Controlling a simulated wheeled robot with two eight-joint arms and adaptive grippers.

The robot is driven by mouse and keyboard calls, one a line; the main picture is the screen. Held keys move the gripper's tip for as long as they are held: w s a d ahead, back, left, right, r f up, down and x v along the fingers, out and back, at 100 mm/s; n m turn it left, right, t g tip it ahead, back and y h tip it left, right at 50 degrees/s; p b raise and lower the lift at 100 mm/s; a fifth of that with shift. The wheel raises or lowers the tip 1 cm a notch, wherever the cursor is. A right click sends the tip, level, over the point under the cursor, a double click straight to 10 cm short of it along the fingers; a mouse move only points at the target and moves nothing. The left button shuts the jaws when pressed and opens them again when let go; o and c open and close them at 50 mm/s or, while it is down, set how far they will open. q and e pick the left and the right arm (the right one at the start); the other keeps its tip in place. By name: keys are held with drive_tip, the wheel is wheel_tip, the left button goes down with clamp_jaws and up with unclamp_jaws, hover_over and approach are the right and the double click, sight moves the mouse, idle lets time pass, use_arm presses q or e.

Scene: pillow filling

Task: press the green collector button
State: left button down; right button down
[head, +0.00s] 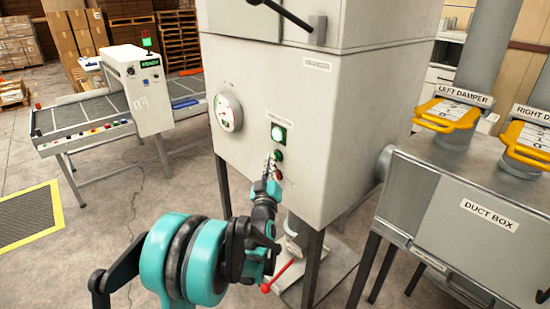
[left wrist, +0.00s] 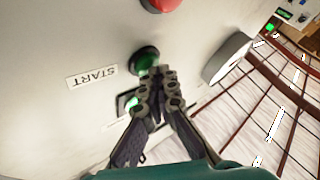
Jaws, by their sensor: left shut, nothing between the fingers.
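The green collector button (head: 278,154) is on the front of the pale collector cabinet (head: 312,95), below a lit green lamp (head: 279,134) and above a red button (head: 278,174). In the left wrist view the green button (left wrist: 144,58) is dark green and round, beside a START label (left wrist: 92,76). My left gripper (head: 271,164) is shut and empty, pointing at the panel. Its fingertips (left wrist: 158,74) are at the edge of the green button and overlap it slightly. I cannot tell whether they touch it. My right gripper is not in view.
A round gauge (head: 228,112) is left of the buttons. A red-tipped lever (head: 282,276) is low, near my left arm. A duct box (head: 465,215) with yellow dampers stands at the right. A conveyor (head: 85,122) is at the back left, with open floor in front.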

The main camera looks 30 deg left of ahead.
use_arm(q)
drive_tip(key=shift+s+a, duration=0.35)
drive_tip(key=shift+s, duration=0.45)
drive_tip(key=s, duration=0.1)
drive_tip(key=s+a, duration=0.1)
drive_tip(key=s, duration=0.1)
drive_tip(key=s+a, duration=0.1)
drive_tip(key=shift+s+b, duration=0.3)
drive_tip(key=shift+d, duration=0.15)
idle(0.4)
drive_tip(key=s+d+f+m+g+h, duration=0.2)
drive_tip(key=s+d+g+h, duration=0.1)
drive_tip(key=d, duration=0.3)
drive_tip(key=s+d+f+m+g+h, duration=0.2)
drive_tip(key=s+d, duration=0.1)
drive_tip(key=d, duration=0.3)
drive_tip(key=s+d+f+m+g+h, duration=0.1)
drive_tip(key=s+d+f+g, duration=0.3)
drive_tip(key=s, duration=0.6)
drive_tip(key=s+d+f+m+g+h, duration=0.1)
drive_tip(key=s+d+f+m+g, duration=0.3)
drive_tip(key=s+f, duration=0.3)
drive_tip(key=s+d, duration=0.1)
drive_tip(key=s, duration=0.2)
drive_tip(key=shift+s+d+m+h, duration=0.2)
drive_tip(key=shift+s+m+h, duration=0.05)
drive_tip(key=shift+m+h, duration=0.05)
